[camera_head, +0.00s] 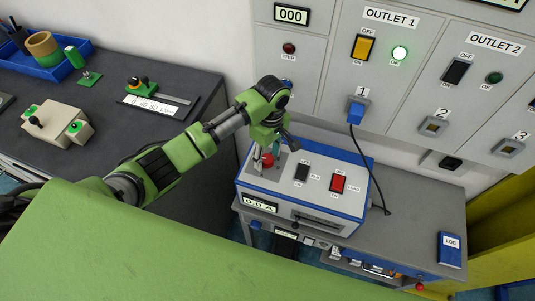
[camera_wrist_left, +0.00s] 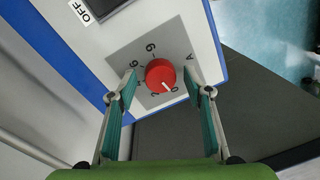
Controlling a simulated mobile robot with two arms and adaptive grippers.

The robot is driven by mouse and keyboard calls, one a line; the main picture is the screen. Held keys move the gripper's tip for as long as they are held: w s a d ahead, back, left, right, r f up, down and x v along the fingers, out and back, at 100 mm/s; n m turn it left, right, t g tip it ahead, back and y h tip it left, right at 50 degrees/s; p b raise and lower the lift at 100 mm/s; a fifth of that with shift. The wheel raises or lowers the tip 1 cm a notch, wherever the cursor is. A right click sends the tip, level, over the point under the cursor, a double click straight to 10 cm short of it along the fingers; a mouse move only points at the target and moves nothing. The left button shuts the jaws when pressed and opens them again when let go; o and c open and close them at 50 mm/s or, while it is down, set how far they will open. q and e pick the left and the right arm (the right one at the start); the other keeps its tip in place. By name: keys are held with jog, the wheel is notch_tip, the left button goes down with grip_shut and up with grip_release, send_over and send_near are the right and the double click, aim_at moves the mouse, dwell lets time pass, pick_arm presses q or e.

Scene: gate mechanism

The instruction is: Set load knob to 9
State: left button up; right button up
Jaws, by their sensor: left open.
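The load knob is a round red knob (camera_wrist_left: 160,75) on a grey dial plate (camera_wrist_left: 125,60) with printed marks around it. Its white pointer line faces the lower right in the wrist view, near a mark that looks like 0. The knob also shows in the head view (camera_head: 268,160), on top of the white and blue box (camera_head: 320,205). My left gripper (camera_wrist_left: 161,84) is open, with one finger on each side of the knob. It also shows in the head view (camera_head: 264,158); finger contact is unclear. My right gripper is not in view.
The box carries a black switch (camera_head: 302,172), a red switch (camera_head: 337,183) and a front display (camera_head: 260,203) that seems to read 0.0 A. A cable (camera_head: 374,180) hangs from a blue plug (camera_head: 356,110) in outlet 1, beside the box. The wall panel stands behind.

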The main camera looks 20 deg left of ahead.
pick_arm(q)
jog(key=c, duration=1.1)
